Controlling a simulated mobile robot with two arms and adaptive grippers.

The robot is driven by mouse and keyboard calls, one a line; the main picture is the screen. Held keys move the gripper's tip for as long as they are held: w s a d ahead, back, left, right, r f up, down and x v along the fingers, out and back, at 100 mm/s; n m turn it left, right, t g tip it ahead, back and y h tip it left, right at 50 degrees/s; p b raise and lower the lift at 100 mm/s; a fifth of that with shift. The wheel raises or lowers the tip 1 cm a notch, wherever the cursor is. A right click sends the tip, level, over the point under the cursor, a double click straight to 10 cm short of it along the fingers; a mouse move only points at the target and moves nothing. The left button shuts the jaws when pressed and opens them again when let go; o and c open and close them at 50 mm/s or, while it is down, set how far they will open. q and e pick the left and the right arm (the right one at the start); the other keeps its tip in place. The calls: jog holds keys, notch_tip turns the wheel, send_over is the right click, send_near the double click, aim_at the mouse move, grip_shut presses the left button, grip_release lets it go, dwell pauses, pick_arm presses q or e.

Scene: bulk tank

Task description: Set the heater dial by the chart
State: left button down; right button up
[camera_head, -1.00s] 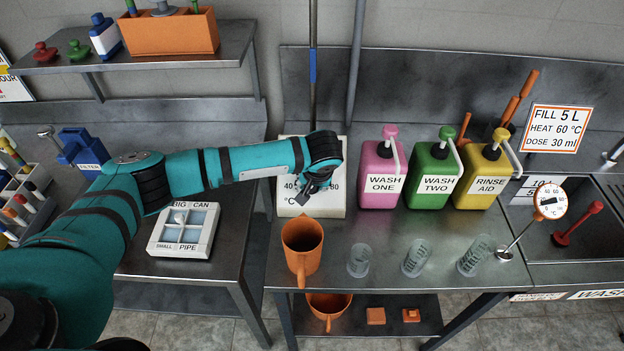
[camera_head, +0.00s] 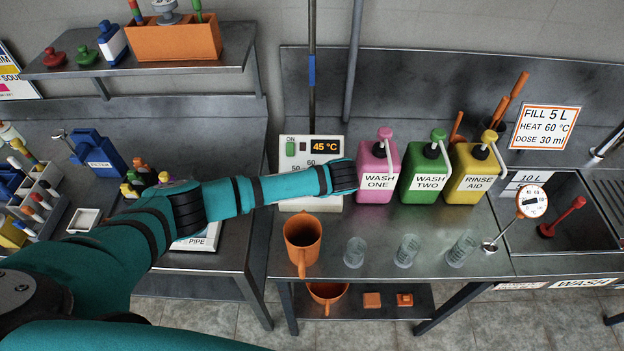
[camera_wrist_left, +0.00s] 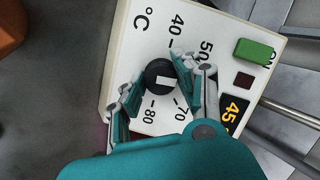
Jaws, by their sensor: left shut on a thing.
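The white heater panel (camera_head: 300,150) stands against the back wall, with a green ON button (camera_head: 290,149) and a display (camera_head: 326,147) reading 45 °C. Its black dial (camera_wrist_left: 158,72) with a white mark shows in the left wrist view, ringed by printed numbers. My left gripper (camera_wrist_left: 160,84) is shut on the dial; my arm hides this in the head view. The chart (camera_head: 545,127) reads FILL 5 L, HEAT 60 °C, DOSE 30 ml. My right gripper is out of view.
Pink (camera_head: 377,170), green (camera_head: 425,172) and yellow (camera_head: 474,172) wash bottles stand just right of the heater. An orange jug (camera_head: 302,240) and clear measuring cups stand in front. A sink with a thermometer (camera_head: 532,201) is at right.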

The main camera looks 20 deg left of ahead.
pick_arm(q)
jog(key=shift+m, duration=0.6)
jog(key=c, duration=0.9)
grip_release()
jog(key=v, duration=1.2)
jog(key=shift+d+f, duration=0.1)
jog(key=shift+f, duration=0.05)
jog(key=shift+s, duration=0.1)
